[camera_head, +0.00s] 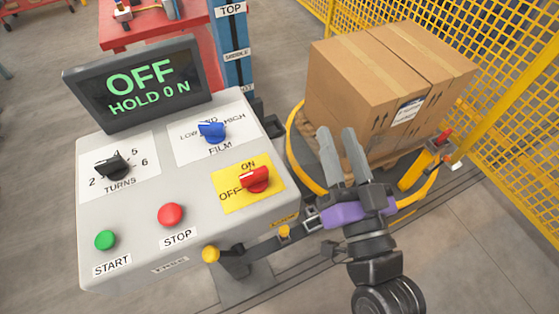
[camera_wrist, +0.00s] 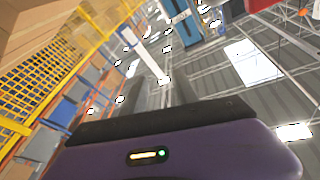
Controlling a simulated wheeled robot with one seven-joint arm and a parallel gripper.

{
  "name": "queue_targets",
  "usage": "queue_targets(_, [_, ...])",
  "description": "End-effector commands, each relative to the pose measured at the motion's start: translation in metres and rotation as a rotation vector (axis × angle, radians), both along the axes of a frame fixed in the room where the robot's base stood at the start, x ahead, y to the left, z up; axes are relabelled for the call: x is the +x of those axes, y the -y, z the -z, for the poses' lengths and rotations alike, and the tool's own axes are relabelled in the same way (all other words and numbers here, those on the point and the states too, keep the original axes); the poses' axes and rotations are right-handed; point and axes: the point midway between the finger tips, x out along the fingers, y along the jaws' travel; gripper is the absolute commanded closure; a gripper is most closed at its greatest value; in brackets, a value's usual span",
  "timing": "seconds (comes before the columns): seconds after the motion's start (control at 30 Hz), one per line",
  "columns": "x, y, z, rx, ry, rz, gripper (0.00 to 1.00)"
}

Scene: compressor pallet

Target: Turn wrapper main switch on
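The wrapper main switch is a red rotary knob (camera_head: 254,179) on a yellow plate (camera_head: 236,199) at the right of the grey control panel (camera_head: 130,226). OFF is printed to its left and ON above it. Its handle lies roughly sideways, in line with OFF. The display (camera_head: 140,84) reads "OFF" and "HOLD 0 N". My gripper (camera_head: 337,134) is right of the panel, apart from the knob, in front of the boxes. Its two fingers point up with a narrow gap between them, and nothing is held. The wrist view shows no panel or switch.
The panel also has a blue FILM knob (camera_head: 211,131), a black TURNS knob (camera_head: 112,167), a green START button (camera_head: 105,240) and a red STOP button (camera_head: 171,214). Cardboard boxes (camera_head: 365,85) stand on a pallet behind my gripper. A yellow mesh fence (camera_head: 515,75) is at the right.

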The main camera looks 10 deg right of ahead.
Motion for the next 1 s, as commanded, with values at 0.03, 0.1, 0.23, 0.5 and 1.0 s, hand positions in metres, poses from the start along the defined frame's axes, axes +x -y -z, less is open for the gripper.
queue_targets(0.03, [0.016,-0.001,-0.023,0.003,0.044,-0.012,0.65])
queue_targets(0.1, [0.036,-0.009,-0.043,0.01,0.071,-0.05,0.65])
queue_targets(0.23, [0.072,-0.051,-0.055,0.001,0.023,-0.206,0.65])
queue_targets(0.5, [0.105,-0.143,-0.08,-0.144,-0.073,-0.568,0.65])
queue_targets(1.0, [0.048,-0.221,-0.071,-0.89,-0.315,-1.276,0.65])
